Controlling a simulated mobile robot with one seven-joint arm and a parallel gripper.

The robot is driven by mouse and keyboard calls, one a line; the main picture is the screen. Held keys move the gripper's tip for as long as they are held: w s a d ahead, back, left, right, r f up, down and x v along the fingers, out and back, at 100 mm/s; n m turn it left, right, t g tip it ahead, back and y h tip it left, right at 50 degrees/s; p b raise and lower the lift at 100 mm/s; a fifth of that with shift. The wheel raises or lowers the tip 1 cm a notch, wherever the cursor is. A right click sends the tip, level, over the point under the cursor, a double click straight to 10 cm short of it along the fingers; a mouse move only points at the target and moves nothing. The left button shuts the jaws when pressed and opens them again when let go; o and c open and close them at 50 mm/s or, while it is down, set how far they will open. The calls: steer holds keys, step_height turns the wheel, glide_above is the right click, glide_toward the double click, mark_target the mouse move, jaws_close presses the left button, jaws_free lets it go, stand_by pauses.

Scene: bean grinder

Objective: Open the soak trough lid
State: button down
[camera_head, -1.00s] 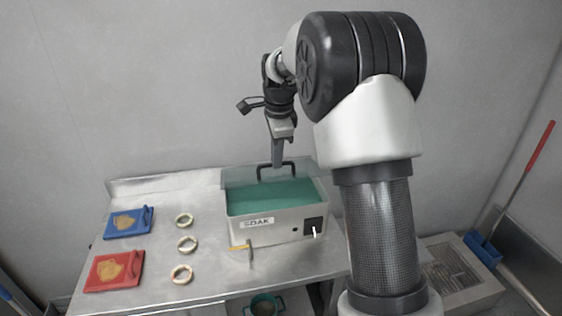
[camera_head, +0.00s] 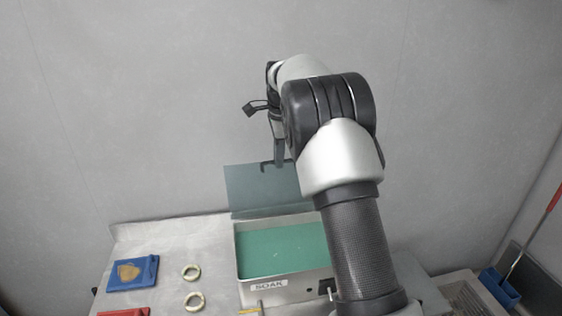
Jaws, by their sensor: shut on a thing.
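The soak trough (camera_head: 290,290), a pale box labelled SOAK with green liquid inside, stands on the metal table. Its translucent grey lid (camera_head: 248,190) stands raised at the trough's back edge, close to upright. The lid's dark handle (camera_head: 264,166) shows near the lid's upper edge. My gripper (camera_head: 279,163) points down at the handle and is shut on it; the fingertips are small here and partly hidden. My arm covers the right part of the lid and trough.
A blue board (camera_head: 132,273) with a tan piece lies at the left, and a red board (camera_head: 124,312) is cut off below it. Pale rings (camera_head: 191,272) lie between the boards and the trough. A grey wall stands behind the table (camera_head: 170,235).

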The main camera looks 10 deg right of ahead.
steer(key=shift+w+f, duration=0.35)
steer(key=shift+w, duration=0.4)
steer(key=shift+w+f, duration=0.3)
steer(key=shift+w, duration=0.4)
steer(key=c, duration=2.1)
jaws_free()
steer(key=shift+o, duration=1.3)
steer(key=shift+w, duration=0.15)
steer(key=shift+r, duration=0.25)
steer(key=v, duration=1.2)
steer(key=shift+w, duration=0.1)
